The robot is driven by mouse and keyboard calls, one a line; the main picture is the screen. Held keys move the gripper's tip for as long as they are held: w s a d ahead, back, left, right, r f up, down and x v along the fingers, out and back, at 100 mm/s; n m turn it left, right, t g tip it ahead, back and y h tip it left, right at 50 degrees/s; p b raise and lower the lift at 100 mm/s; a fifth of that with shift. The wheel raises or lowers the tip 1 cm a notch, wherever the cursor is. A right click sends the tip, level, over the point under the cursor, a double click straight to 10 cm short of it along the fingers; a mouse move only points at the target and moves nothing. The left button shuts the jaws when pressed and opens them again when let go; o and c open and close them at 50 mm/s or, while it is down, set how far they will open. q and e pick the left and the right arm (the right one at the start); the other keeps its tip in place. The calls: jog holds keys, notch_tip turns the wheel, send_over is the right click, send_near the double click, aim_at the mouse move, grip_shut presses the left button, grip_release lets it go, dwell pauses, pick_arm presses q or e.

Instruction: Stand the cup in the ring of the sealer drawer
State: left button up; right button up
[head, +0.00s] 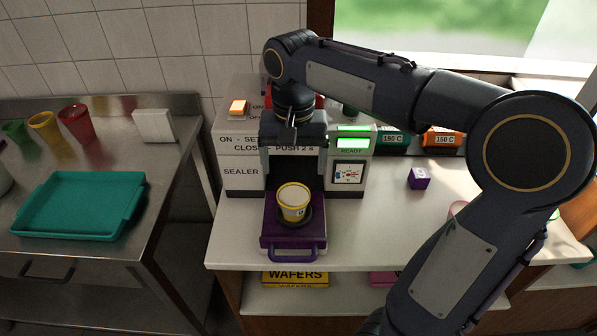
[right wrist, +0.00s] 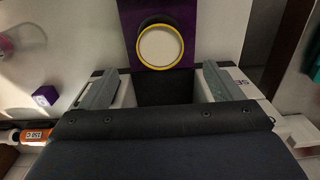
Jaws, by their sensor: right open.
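The yellow cup (head: 293,205) with a pale top stands upright at the dark ring (head: 309,214) of the open purple sealer drawer (head: 270,233). Its base looks to be inside the ring, though the cup hides much of the ring. In the right wrist view the cup (right wrist: 160,47) shows from above as a round pale top with a yellow rim on the purple drawer (right wrist: 128,20). My right gripper (head: 293,168) is open and empty, with its fingers above and behind the cup, in front of the sealer (head: 240,185). My left gripper is not in view.
A purple cube (head: 419,178) and orange and green labelled items stand right of the sealer. A teal tray (head: 80,232), coloured cups and a white block (head: 154,125) are on the left steel table. A gap separates the two tables. The counter right of the drawer is mostly clear.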

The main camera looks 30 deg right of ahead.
jog(key=s+a+f+n+t+y, duration=0.1)
jog(key=s+f, duration=0.3)
jog(key=s, duration=0.4)
jog(key=s+a+f+n+t+y, duration=0.2)
jog(key=s+a+f+n+t, duration=0.1)
jog(key=s, duration=0.5)
jog(key=shift+s+f+n+t+y, duration=0.3)
jog(key=shift+s+f+t, duration=0.1)
jog(key=shift+t, duration=0.3)
